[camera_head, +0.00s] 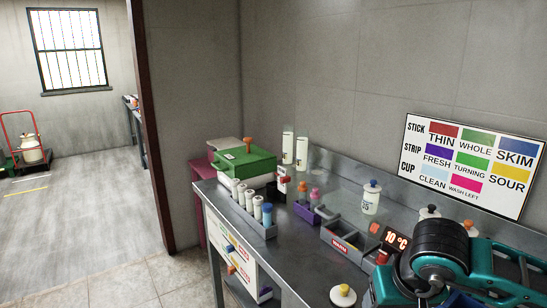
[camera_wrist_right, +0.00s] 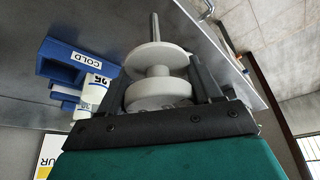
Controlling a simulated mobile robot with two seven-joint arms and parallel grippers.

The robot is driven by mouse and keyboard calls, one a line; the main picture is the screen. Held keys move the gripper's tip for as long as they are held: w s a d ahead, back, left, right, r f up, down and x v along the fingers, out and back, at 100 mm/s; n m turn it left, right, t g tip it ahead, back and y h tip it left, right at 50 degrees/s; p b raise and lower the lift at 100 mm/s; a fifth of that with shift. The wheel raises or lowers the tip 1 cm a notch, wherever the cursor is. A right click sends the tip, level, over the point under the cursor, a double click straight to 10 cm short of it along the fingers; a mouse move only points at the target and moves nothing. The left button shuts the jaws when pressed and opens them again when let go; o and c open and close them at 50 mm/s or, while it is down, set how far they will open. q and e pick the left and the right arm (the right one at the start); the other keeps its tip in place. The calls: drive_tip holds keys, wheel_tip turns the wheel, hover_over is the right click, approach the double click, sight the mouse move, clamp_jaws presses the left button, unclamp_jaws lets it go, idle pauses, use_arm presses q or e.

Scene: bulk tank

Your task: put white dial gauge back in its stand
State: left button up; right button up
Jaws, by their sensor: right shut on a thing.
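In the right wrist view, my right gripper (camera_wrist_right: 160,88) is shut on the white dial gauge (camera_wrist_right: 158,95). The gauge shows as two pale round discs between the fingers, with a thin grey stem pointing away over the steel bench. A blue holder labelled COLD (camera_wrist_right: 72,60) stands left of the gauge, apart from it. I cannot tell whether it is the gauge's stand. In the head view, my right arm covers the lower right, hiding the gripper tips and the gauge. My left gripper is not in view.
The steel bench (camera_head: 305,243) holds a blue-capped bottle (camera_head: 371,197), a green box (camera_head: 245,164), a rack of tubes (camera_head: 262,228), a grey divided tray (camera_head: 345,246), a temperature display (camera_head: 396,240) and a yellow-knobbed white lid (camera_head: 343,295). A colour sign (camera_head: 470,163) stands at the back.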

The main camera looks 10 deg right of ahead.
drive_tip(key=a+n, duration=0.2)
drive_tip(key=a, duration=0.4)
drive_tip(key=shift+y, duration=0.4)
drive_tip(key=f+b, duration=0.4)
drive_tip(key=shift+w+d+f+b, duration=0.2)
drive_tip(key=shift+d+f+b, duration=0.05)
drive_tip(key=shift+d+b, duration=0.1)
drive_tip(key=shift+r, duration=0.1)
